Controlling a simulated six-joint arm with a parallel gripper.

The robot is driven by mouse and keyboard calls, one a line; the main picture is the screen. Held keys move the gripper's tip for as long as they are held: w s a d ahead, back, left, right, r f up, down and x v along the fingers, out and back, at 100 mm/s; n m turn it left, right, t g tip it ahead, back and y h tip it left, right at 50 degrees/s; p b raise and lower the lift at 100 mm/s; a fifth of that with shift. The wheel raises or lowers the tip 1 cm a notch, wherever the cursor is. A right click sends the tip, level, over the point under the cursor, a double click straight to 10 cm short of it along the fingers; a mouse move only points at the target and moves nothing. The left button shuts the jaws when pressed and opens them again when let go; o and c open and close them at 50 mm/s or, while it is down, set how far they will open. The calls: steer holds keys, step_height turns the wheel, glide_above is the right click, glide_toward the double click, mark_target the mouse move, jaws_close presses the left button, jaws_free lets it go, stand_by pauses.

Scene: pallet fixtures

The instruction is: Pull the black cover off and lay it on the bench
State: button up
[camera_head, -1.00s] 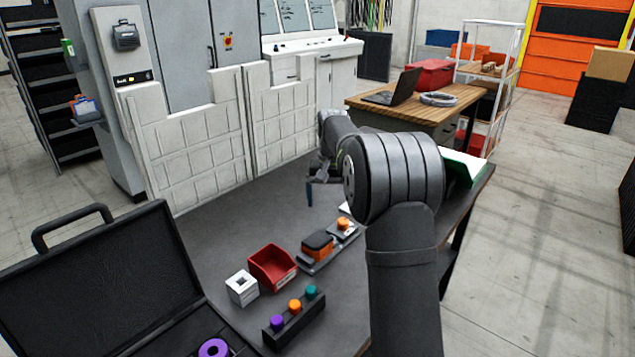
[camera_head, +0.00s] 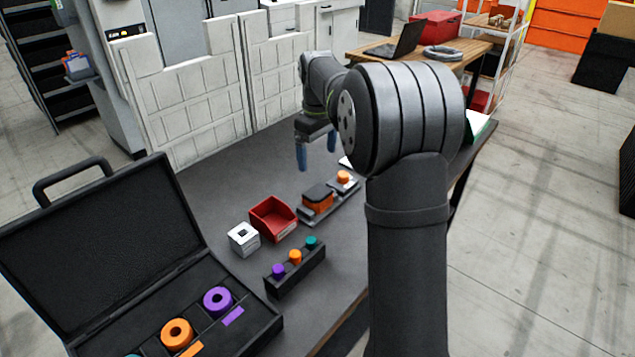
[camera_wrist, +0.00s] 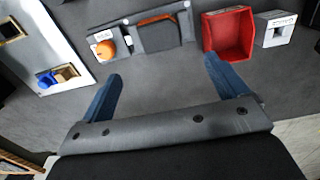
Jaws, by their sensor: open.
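The black cover (camera_head: 318,192) sits on top of an orange block (camera_head: 316,206) on a dark pallet fixture (camera_head: 344,205) on the bench. In the wrist view the cover (camera_wrist: 160,36) shows as a dark rectangle with an orange strip along one edge. My gripper (camera_head: 317,155) is open and empty, fingers pointing down, above the bench and apart from the cover. In the wrist view its blue fingers (camera_wrist: 162,72) are spread wide, with the cover beyond the fingertips. The bench (camera_head: 225,180) is grey and flat.
A red bin (camera_head: 272,219), a white block (camera_head: 243,239) and a black rack (camera_head: 296,273) with coloured knobs stand nearby. An open black case (camera_head: 255,330) is at left. The bench behind the red bin is clear.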

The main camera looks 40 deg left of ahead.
mark_target(317, 191)
step_height(317, 191, down, 12)
steer(key=shift+r, duration=0.2)
steer(key=c, duration=1.3)
steer(key=shift+c, duration=0.2)
steer(key=shift+r, duration=0.25)
steer(key=shift+r, duration=0.3)
steer(key=shift+c, duration=1.1)
steer(key=shift+r, duration=2.35)
